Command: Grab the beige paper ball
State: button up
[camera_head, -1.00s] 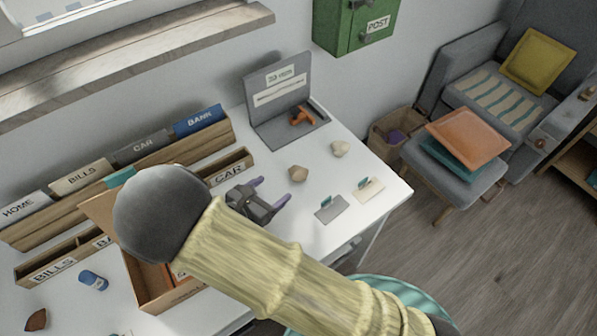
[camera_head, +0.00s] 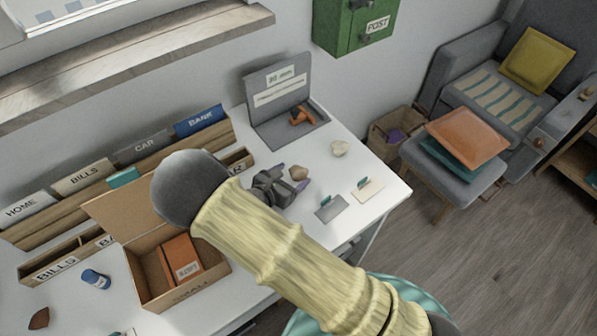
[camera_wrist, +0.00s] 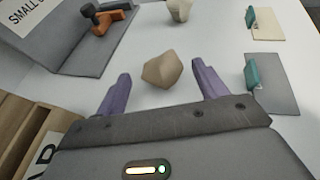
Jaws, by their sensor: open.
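A beige, crumpled paper ball (camera_head: 299,173) lies on the white desk. It also shows in the wrist view (camera_wrist: 162,72), centred between and slightly beyond the tips of my two purple fingers. My gripper (camera_head: 291,178) is open, low over the desk, with one finger on each side of the ball and a gap visible on both sides. A second, paler cream ball (camera_head: 339,149) lies farther back to the right, and shows at the top of the wrist view (camera_wrist: 180,10).
A grey open box (camera_head: 262,128) with an orange object (camera_head: 302,116) stands behind. Two cards with teal clips, grey (camera_head: 331,212) and cream (camera_head: 367,194), lie right of my gripper. A wooden file organizer (camera_head: 60,228) and cardboard box (camera_head: 150,285) are left.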

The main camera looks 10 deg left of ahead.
aim_at(299, 171)
jog(key=x, duration=0.4)
jog(key=shift+w+d+f+p, duration=0.15)
jog(key=shift+d+f+p, duration=0.05)
jog(key=shift+p, duration=0.15)
jog(key=c, duration=1)
jog(key=shift+c, duration=0.2)
notch_tip(299, 171, up, 10)
dwell(0.4)
